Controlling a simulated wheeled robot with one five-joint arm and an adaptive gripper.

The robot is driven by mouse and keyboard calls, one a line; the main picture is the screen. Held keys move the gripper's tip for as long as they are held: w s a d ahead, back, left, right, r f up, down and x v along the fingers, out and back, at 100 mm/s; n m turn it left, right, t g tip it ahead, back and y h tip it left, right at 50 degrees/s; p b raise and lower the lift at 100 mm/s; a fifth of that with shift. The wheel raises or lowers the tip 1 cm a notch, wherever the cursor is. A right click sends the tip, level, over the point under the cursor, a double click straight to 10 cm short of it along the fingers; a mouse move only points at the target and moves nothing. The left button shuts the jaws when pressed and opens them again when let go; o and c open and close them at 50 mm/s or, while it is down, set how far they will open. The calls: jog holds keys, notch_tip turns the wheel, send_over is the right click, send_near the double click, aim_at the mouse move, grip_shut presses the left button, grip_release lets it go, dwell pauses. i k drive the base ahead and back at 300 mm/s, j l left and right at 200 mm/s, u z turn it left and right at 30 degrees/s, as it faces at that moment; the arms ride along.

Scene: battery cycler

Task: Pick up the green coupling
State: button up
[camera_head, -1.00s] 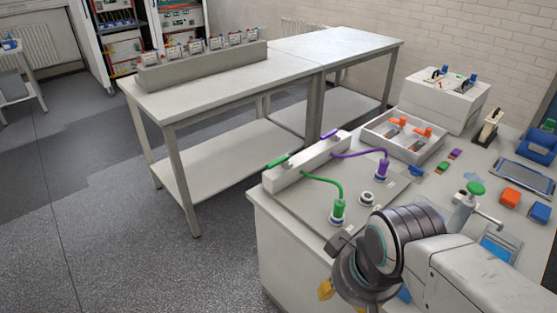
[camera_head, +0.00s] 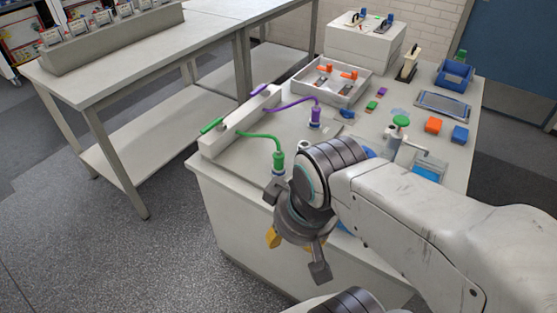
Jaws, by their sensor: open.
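The green coupling (camera_head: 278,161) stands upright on the near left part of the bench top, with a green hose (camera_head: 260,136) running left from it to a pale raised block (camera_head: 238,122). Its lower end is close behind my gripper in the picture, and the base is partly hidden. My gripper (camera_head: 297,232) is open, with dark finger parts spread and yellow parts between. It appears near the front edge of the bench, lower in the picture than the coupling. Nothing shows between its fingers. I cannot tell whether a finger touches the coupling.
A purple coupling (camera_head: 315,117) with a purple hose stands behind the green one. A white tray (camera_head: 362,90) with orange-handled items, a green-topped fitting (camera_head: 401,122), an orange block (camera_head: 433,125) and a blue block (camera_head: 460,134) are farther right. Another table (camera_head: 110,75) stands left across open floor.

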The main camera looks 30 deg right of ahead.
aim_at(278, 158)
jog(key=i+j+u, duration=0.2)
jog(key=u, duration=0.3)
jog(key=i+j+u, duration=0.1)
jog(key=i+u, duration=0.65)
jog(key=u, duration=0.2)
